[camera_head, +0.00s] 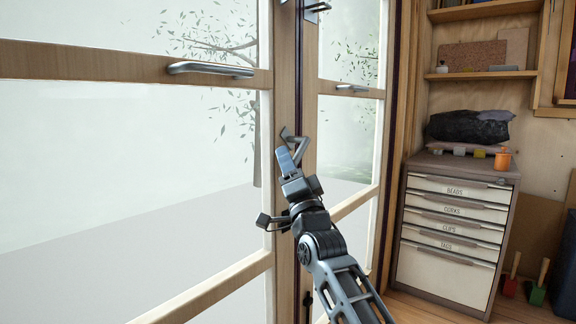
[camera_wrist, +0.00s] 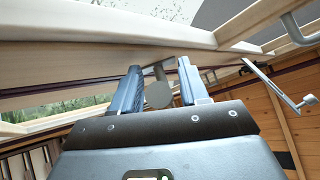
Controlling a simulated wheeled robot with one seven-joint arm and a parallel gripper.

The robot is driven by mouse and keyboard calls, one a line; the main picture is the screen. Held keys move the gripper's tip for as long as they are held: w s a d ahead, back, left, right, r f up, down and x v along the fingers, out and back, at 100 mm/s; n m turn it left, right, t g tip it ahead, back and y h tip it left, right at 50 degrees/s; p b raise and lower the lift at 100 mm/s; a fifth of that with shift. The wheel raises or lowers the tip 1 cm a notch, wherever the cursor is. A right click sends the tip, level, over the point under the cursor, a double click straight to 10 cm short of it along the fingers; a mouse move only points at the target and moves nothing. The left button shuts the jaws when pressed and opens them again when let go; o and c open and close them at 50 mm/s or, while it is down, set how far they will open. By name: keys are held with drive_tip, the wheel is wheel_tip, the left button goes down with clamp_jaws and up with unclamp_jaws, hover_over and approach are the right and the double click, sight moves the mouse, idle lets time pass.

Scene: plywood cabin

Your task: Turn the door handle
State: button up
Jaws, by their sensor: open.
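The glazed double doors have pale wood frames, with a meeting stile (camera_head: 286,100) between the leaves. A grey metal piece with a rounded end (camera_wrist: 158,95), apparently the door handle, shows between my fingers in the wrist view. My gripper (camera_head: 291,148) is open in front of the stile, with its fingers on either side of that piece in the wrist view (camera_wrist: 160,92). Contact cannot be told. In the head view my gripper covers this spot, so the handle's shape and angle are unclear there.
A silver bar pull (camera_head: 210,69) crosses the left leaf's rail, and a smaller one (camera_head: 351,88) is on the right leaf. A drawer cabinet (camera_head: 452,225) stands at the right, below a shelf (camera_head: 485,75). Small brushes (camera_head: 537,290) are on the floor beside it.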

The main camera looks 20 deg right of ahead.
drive_tip(key=p+v, duration=0.1)
drive_tip(key=v, duration=0.6)
drive_tip(key=shift+s+f, duration=0.25)
drive_tip(key=shift+s, duration=0.05)
drive_tip(key=s+f+n+g+h, duration=0.1)
drive_tip(key=s+f+g+h, duration=0.15)
drive_tip(key=s+f, duration=1.6)
drive_tip(key=s+f+n+g, duration=0.2)
drive_tip(key=s+f, duration=0.2)
drive_tip(key=s, duration=0.7)
drive_tip(key=s+f+n+g, duration=0.2)
drive_tip(key=s+f, duration=0.2)
drive_tip(key=s, duration=0.8)
drive_tip(key=s+d+r+n+g, duration=0.2)
drive_tip(key=s+n, duration=0.1)
drive_tip(key=s, duration=0.5)
drive_tip(key=s+d+r+n+g, duration=0.1)
drive_tip(key=s+r+n+g, duration=0.1)
drive_tip(key=s, duration=0.6)
wheel_tip(320, 180, up, 27)
drive_tip(key=p, duration=2.6)
drive_tip(key=shift+s+d, duration=0.2)
drive_tip(key=shift+s, duration=0.05)
